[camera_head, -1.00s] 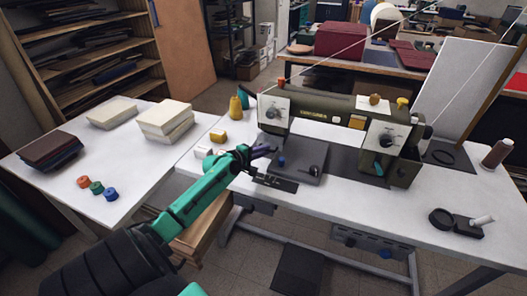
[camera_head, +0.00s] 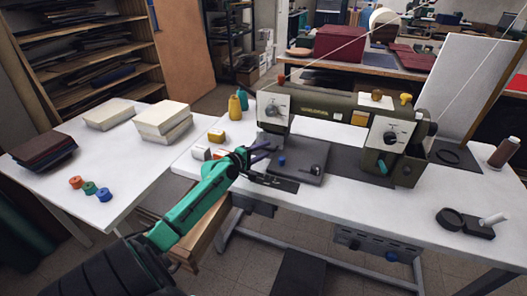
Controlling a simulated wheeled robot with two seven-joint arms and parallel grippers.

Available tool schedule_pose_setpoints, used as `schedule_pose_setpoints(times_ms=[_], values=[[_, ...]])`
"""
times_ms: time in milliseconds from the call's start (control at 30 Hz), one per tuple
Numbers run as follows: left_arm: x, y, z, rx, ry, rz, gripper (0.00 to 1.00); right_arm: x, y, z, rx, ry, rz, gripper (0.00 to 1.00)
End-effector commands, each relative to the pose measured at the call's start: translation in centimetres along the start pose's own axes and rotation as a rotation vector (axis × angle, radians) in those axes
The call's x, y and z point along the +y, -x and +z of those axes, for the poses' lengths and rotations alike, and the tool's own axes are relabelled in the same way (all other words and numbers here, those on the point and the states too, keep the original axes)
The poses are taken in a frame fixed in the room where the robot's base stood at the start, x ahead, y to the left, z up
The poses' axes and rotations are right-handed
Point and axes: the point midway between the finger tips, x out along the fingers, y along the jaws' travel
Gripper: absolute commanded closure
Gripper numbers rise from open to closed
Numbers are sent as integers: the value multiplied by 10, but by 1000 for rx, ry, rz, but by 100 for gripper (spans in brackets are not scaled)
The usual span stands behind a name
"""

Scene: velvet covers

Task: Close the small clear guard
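The olive-green sewing machine (camera_head: 330,108) stands on the white table, with its needle head (camera_head: 274,112) at its left end. The small clear guard cannot be made out with certainty; a small greyish part (camera_head: 262,137) shows just below the needle head. My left gripper (camera_head: 264,161) is at the left edge of the dark machine bed (camera_head: 308,160), just below and in front of the needle head. Its dark fingers look spread, with nothing seen between them. I cannot tell whether it touches anything. My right gripper is out of view.
A black round tray with a white spool (camera_head: 493,219) lies at the right.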

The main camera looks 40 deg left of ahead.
Motion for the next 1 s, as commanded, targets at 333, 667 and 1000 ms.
schedule_pose_setpoints(times_ms=[333, 667, 1000], values=[[-1, 23, 0, -1, 1, -3, 58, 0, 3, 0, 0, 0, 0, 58], [-5, 104, 0, 1, 2, -4, 58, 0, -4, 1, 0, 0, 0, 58], [0, 146, 0, -1, -1, -1, 58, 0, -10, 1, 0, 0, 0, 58]])
